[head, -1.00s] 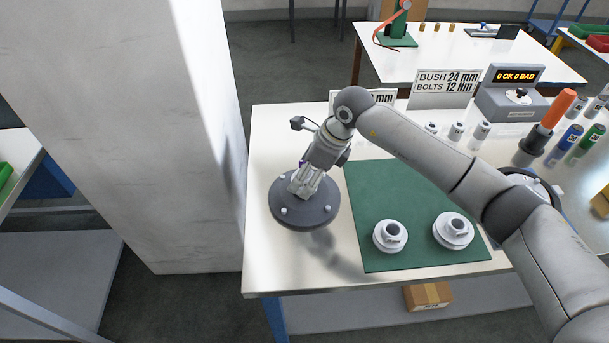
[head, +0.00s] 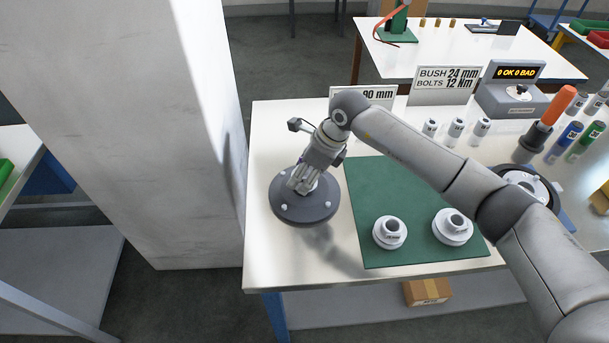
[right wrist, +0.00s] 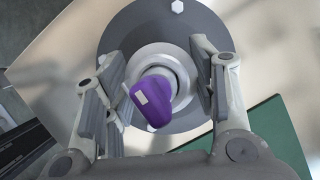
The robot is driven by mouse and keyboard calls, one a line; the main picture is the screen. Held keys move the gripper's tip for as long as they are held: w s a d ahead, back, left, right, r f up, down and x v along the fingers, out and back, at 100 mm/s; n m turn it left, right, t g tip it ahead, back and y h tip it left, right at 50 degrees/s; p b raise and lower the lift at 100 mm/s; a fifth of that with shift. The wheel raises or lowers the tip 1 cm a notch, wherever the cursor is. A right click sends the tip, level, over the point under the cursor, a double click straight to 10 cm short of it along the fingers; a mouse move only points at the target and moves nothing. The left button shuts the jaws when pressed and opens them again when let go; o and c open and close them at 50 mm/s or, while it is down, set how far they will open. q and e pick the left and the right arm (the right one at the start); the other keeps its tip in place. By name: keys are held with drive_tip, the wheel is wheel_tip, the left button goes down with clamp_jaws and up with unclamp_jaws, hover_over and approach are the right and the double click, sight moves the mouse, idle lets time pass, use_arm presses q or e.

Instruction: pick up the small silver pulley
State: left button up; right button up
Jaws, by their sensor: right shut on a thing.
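The right gripper (head: 301,186) is down at the dark round plate (head: 305,213) at the table's left end. In the right wrist view its two fingers (right wrist: 160,90) are on opposite sides of a silver pulley (right wrist: 165,57), shut on its rim. The pulley is over the middle of the plate; whether it touches the plate is hidden. A purple piece (right wrist: 151,103) with a pale label shows in front of its hub. Two more silver pulleys lie on the green mat: a smaller one (head: 389,233) and a larger one (head: 453,227). My left gripper is not in view.
The green mat (head: 400,190) is right of the plate. Sign cards (head: 446,84), a grey counter box (head: 513,90), small cylinders (head: 456,128) and coloured bottles (head: 570,137) stand behind and right. A white pillar (head: 170,150) rises close left of the table.

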drive_tip(key=shift+r, duration=0.2)
wheel_tip(320, 180, up, 29)
drive_tip(key=p, duration=0.2)
drive_tip(key=shift+f, duration=0.2)
idle(3.1)
drive_tip(key=shift+r, duration=0.1)
idle(0.5)
